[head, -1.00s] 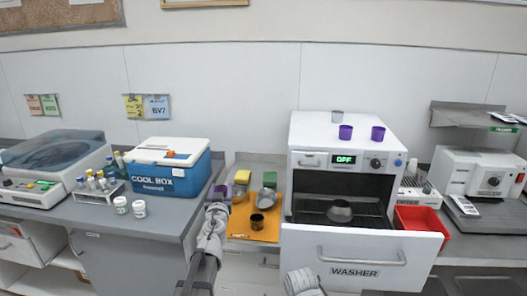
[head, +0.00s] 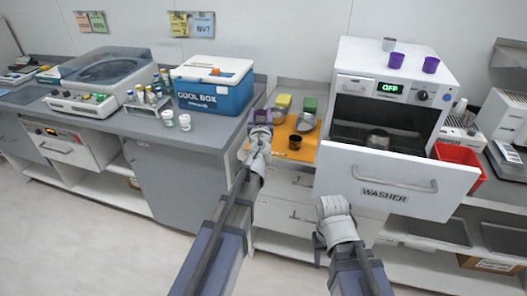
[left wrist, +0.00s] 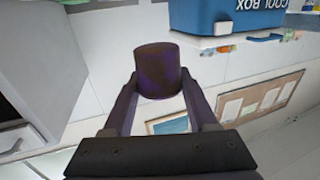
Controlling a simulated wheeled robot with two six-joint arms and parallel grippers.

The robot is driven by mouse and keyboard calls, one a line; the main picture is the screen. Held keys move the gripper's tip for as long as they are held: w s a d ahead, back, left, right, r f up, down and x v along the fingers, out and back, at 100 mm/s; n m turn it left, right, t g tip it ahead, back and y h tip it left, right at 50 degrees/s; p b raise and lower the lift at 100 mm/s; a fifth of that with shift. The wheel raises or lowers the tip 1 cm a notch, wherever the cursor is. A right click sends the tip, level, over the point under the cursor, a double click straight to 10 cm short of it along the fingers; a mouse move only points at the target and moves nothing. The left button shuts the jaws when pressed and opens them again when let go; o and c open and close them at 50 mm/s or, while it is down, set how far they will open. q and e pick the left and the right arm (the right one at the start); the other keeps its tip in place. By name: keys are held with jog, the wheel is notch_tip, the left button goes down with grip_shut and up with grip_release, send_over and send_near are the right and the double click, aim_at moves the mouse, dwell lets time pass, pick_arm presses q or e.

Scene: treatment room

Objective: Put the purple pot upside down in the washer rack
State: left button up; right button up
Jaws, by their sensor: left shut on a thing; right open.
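My left gripper (head: 261,124) is shut on a dark purple pot (left wrist: 157,70), held between its fingertips in the left wrist view. In the head view the held pot is small and partly hidden beside the orange mat, so which way up it is I cannot tell. The washer (head: 397,45) stands right of it with its front (head: 385,192) pulled out. A metal bowl (head: 377,139) sits in the dark rack (head: 350,131) inside. My right gripper (head: 335,218) is low in front of the washer, apart from it; it is open and empty, its fingers hardly visible.
The cool box (head: 213,85) is left, a red bin (head: 458,160) right. The floor at left is clear.

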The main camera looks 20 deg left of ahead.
pick_arm(q)
jog(key=shift+s+f, duration=0.2)
jog(key=shift+f, duration=0.15)
notch_tip(320, 180, down, 6)
jog(key=b, duration=0.6)
jog(key=shift+f, duration=0.15)
jog(key=shift+b, duration=0.3)
notch_tip(320, 180, down, 4)
jog(key=b, duration=0.3)
jog(key=shift+r, duration=0.2)
jog(key=shift+f+b, duration=0.2)
jog(key=shift+b, duration=0.25)
jog(key=o, duration=1.3)
jog(key=shift+r, duration=0.15)
